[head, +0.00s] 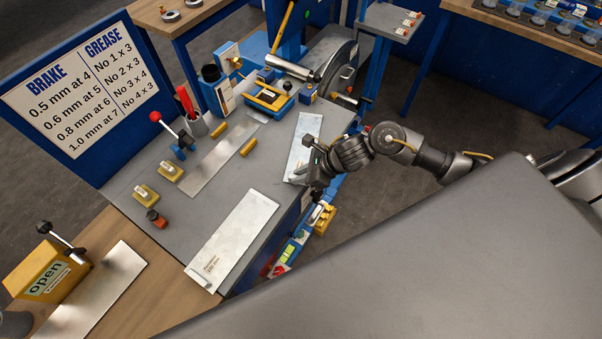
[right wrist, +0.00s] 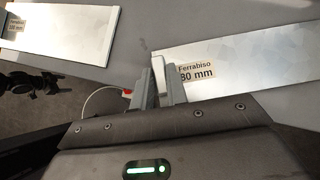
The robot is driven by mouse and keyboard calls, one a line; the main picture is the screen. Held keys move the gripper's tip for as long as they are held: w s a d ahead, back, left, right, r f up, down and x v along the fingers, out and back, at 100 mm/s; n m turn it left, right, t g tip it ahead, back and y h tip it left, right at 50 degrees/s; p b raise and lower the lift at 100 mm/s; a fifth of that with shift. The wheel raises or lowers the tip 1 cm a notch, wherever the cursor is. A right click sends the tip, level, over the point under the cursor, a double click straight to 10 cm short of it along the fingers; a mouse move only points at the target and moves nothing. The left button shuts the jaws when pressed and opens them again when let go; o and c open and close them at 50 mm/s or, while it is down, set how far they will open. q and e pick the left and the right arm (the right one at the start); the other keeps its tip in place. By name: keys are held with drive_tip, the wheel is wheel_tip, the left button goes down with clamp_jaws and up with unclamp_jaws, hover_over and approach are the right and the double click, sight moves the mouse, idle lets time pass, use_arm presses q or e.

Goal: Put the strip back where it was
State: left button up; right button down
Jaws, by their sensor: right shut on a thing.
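A bright metal strip (head: 304,140), labelled "Ferrabiso 80 mm" in the right wrist view (right wrist: 245,62), is at the right edge of the grey bench. My right gripper (head: 311,178) is at its near end, and its fingers (right wrist: 160,85) are shut on the end of this strip. I cannot tell whether the strip rests on the bench or is just above it. A wider labelled strip (head: 232,240) lies near the bench's front edge and also shows in the right wrist view (right wrist: 62,32). My left gripper is not in view.
A long plain strip (head: 215,160) lies mid-bench between yellow blocks (head: 249,147). A blue machine (head: 268,97) stands behind. A yellow "open" block (head: 45,272) and another strip (head: 98,290) are on the wooden table. Small coloured items (head: 290,250) sit below the bench's right edge.

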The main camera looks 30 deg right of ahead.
drive_tip(key=c, duration=1.4)
unclamp_jaws()
drive_tip(key=shift+r, duration=0.1)
drive_tip(key=shift+s+d+r, duration=0.1)
drive_tip(key=shift+d+r, duration=0.05)
drive_tip(key=shift+d, duration=0.05)
drive_tip(key=b+v, duration=0.1)
drive_tip(key=v, duration=1)
drive_tip(key=shift+s+d+r+b, duration=0.1)
drive_tip(key=shift+s+d+b, duration=0.05)
drive_tip(key=shift+b, duration=0.25)
